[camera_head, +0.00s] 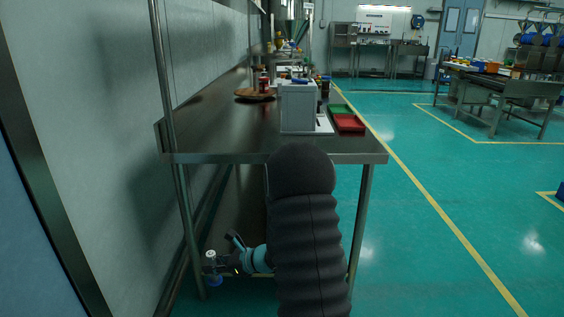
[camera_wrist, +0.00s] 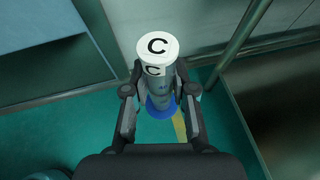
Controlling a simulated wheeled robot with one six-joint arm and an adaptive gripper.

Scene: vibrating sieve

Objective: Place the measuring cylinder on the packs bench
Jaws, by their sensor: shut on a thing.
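The measuring cylinder has a white top marked C, a clear body and a blue foot. In the wrist view the cylinder (camera_wrist: 156,72) stands between the two dark fingers of my gripper (camera_wrist: 160,90), which are shut on it. In the head view the cylinder (camera_head: 212,256) is upright at the lower left, below the top of the nearest steel bench (camera_head: 210,140) and by its left front leg. My gripper (camera_head: 226,266) reaches it from the right. No label shows which bench is the packs bench.
On the near bench stand a grey box (camera_head: 298,106), a red tray (camera_head: 347,122), a green tray (camera_head: 340,110) and a round wooden board (camera_head: 255,94). The wall (camera_head: 110,120) is close on the left. Green floor (camera_head: 430,190) is open on the right. Another bench (camera_head: 510,88) stands far right.

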